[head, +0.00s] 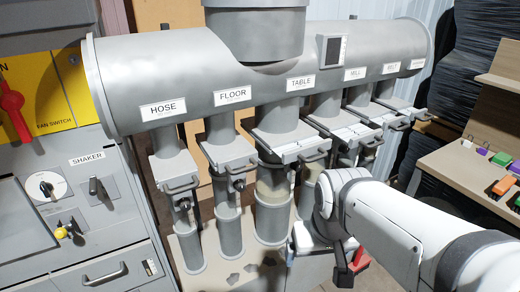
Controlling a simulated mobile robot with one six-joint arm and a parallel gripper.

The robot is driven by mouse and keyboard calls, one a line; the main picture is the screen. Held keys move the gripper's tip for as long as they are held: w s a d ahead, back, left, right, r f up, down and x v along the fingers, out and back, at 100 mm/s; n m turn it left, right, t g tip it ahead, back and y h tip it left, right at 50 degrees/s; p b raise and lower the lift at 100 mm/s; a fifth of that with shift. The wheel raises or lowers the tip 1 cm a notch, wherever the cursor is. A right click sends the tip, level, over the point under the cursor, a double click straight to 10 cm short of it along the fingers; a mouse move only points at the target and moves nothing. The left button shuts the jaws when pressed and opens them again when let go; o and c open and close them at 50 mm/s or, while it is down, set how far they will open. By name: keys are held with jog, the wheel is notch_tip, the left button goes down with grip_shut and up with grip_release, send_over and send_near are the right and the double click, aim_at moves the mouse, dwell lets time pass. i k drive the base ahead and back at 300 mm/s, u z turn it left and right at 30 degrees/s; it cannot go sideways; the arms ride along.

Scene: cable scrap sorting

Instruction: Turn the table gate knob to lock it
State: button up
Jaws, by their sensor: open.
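The table gate (303,149) is a grey slide plate with a bar handle, on the pipe below the TABLE label (300,82). A small dark knob (292,176) shows under the plate; its turn angle is too small to tell. My white arm comes in from the lower right and bends just right of the table pipe. My gripper (343,274) shows only in part, as a dark piece below that bend. It is open, low and right of the table pipe, apart from the knob. Nothing is seen held in it.
The floor gate (228,155) and hose gate (175,171) stand to the left, with more gates to the right. A grey control cabinet (105,240) fills the left side. A wooden bench (455,175) with coloured blocks stands at the right. A red object (359,260) lies low, near my gripper.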

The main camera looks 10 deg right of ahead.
aim_at(295, 166)
jog(key=u, duration=1.05)
jog(key=k, duration=1.05)
jog(key=z, duration=0.8)
jog(key=i, duration=1)
jog(key=z, duration=0.05)
